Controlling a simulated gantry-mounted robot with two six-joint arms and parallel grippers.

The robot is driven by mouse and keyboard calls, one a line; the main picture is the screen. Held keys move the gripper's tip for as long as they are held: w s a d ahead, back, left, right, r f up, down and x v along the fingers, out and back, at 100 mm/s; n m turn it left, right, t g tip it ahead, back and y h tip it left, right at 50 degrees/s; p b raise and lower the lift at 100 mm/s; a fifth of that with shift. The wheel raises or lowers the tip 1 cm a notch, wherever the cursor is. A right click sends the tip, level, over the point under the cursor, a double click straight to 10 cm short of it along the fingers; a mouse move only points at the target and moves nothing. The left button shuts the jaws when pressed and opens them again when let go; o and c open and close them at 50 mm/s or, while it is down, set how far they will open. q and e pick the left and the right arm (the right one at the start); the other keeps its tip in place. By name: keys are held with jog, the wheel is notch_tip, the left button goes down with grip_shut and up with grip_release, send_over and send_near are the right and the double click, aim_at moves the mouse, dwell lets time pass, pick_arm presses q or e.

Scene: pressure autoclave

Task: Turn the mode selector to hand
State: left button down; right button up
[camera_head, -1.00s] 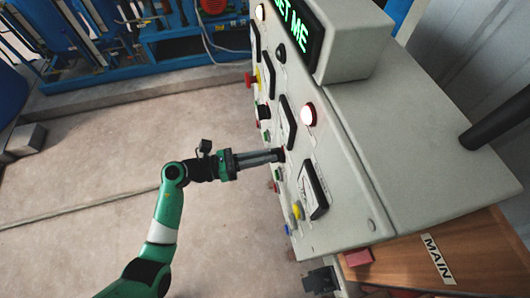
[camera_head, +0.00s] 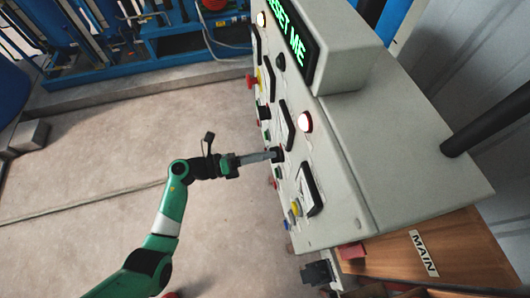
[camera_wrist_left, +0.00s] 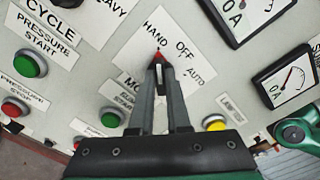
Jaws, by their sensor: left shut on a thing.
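The mode selector (camera_wrist_left: 159,57) is a dark knob with a red pointer tip on a white plate (camera_wrist_left: 183,38) marked HAND, OFF and AUTO. In the left wrist view the red tip points up the picture, towards the word HAND. My left gripper (camera_wrist_left: 159,74) is shut on the knob, its fingers hiding most of it. In the head view my left gripper (camera_head: 272,156) reaches the panel face from the left, and the selector is mostly hidden at its tips. My right gripper does not show.
The grey control panel (camera_head: 345,200) carries gauges (camera_head: 308,189), lamps and push buttons close around the selector. In the left wrist view a green button (camera_wrist_left: 110,118) and a yellow one (camera_wrist_left: 214,123) flank the fingers. Open floor (camera_head: 90,160) lies left of the panel.

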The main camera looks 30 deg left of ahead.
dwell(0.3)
pick_arm(q)
jog(key=c, duration=0.9)
grip_release()
jog(key=b+v, duration=0.1)
jog(key=v, duration=1)
jog(key=shift+s+a+b, duration=0.2)
jog(key=shift+a+b, duration=0.1)
jog(key=shift+b, duration=0.1)
